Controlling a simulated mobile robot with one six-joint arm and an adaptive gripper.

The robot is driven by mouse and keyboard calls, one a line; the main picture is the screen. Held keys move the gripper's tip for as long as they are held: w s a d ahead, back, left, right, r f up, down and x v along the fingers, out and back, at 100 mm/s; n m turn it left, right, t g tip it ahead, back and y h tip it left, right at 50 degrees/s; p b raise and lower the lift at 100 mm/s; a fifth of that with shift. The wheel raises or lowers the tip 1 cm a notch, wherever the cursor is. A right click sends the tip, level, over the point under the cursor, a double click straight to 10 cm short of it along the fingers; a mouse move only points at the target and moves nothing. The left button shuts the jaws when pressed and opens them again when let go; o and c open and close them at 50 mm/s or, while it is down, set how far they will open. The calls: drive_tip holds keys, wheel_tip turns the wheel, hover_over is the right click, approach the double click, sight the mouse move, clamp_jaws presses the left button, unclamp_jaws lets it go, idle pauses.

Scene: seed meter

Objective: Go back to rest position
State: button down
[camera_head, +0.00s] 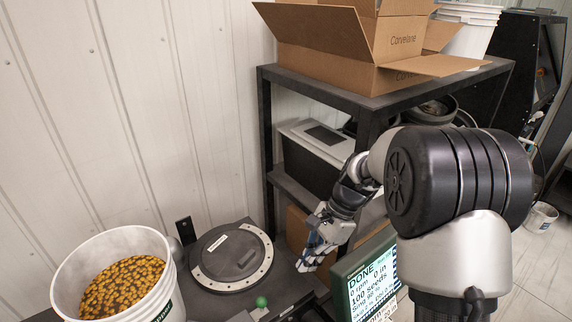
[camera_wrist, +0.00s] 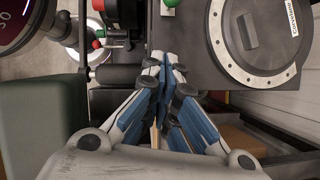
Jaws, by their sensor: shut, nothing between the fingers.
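My gripper (camera_head: 308,262) is shut and empty in the head view, held beside the seed meter's round plate and left of the display. In the wrist view, the gripper's blue and white fingers (camera_wrist: 163,62) meet at their tips near the meter's dark top. The round dark lid with a pale bolted ring (camera_head: 231,257) also shows in the wrist view (camera_wrist: 259,36). A small green knob (camera_head: 261,302) stands at the meter's front edge. The display (camera_head: 369,284) reads "DONE" and "100 seeds". My arm hides part of the area behind it.
A white bucket of yellow-brown seeds (camera_head: 66,277) stands at the lower left. A dark shelf (camera_head: 385,98) behind my arm bears an open cardboard box (camera_head: 325,37) and white buckets (camera_head: 467,37). A ribbed wall closes off the back left. Open floor shows at the right.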

drive_tip(key=s+d+r+n+t+h, duration=0.3)
drive_tip(key=s+r+n, duration=0.4)
drive_tip(key=s+r, duration=0.45)
drive_tip(key=s+d+r+n+t+h, duration=0.25)
drive_tip(key=s+r+n+t, duration=0.3)
drive_tip(key=s, duration=0.45)
wheel_tip(320, 180, down, 26)
drive_tip(key=s+d+g+b, duration=0.1)
drive_tip(key=s+g+b, duration=0.1)
drive_tip(key=b, duration=2.1)
drive_tip(key=shift+n+y+b, duration=0.35)
drive_tip(key=shift+n+b, duration=0.05)
drive_tip(key=shift+n, duration=0.05)
